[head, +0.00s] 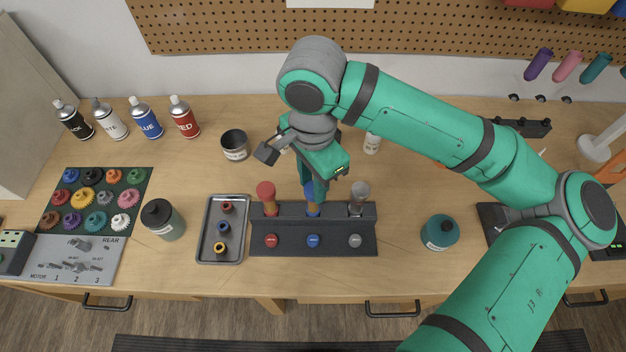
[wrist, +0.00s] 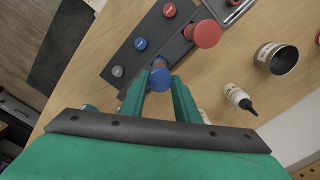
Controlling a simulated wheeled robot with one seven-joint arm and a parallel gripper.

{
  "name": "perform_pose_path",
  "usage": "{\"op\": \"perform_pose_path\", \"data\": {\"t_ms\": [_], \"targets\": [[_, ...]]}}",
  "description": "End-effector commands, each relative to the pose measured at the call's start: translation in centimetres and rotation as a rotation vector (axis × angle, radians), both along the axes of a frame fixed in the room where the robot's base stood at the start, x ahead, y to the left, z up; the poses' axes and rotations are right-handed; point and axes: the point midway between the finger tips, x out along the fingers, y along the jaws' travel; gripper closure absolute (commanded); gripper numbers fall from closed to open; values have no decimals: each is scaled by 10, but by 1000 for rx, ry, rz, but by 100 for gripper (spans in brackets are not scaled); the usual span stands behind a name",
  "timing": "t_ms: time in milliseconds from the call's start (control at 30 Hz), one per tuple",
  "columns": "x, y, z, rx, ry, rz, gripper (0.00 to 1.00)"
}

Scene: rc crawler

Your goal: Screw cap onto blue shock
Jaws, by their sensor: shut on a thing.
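The blue shock (head: 313,209) stands upright in the middle slot of the dark rack (head: 262,240), with a blue cap (wrist: 160,79) at its top. My gripper (wrist: 160,84) is shut on the blue cap from above, one finger on each side. In the head view my gripper (head: 315,200) partly covers the cap and shock. The cap appears in line with the shock; I cannot tell how far it is threaded.
A red-topped shock (head: 267,196) stands left in the rack and a grey one (head: 358,196) right. Coloured discs lie along the rack's front. A tray (head: 207,248) with small rings is to the left. A teal bottle (head: 440,232) stands to the right.

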Motion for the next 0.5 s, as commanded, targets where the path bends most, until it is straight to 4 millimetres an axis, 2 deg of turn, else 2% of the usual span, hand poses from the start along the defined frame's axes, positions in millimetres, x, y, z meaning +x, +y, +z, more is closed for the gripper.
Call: {"op": "perform_pose_path", "data": {"t_ms": [367,500], "targets": [[0,0,0,1,-1,-44,92],[0,0,0,1,-1,-120,92]]}}
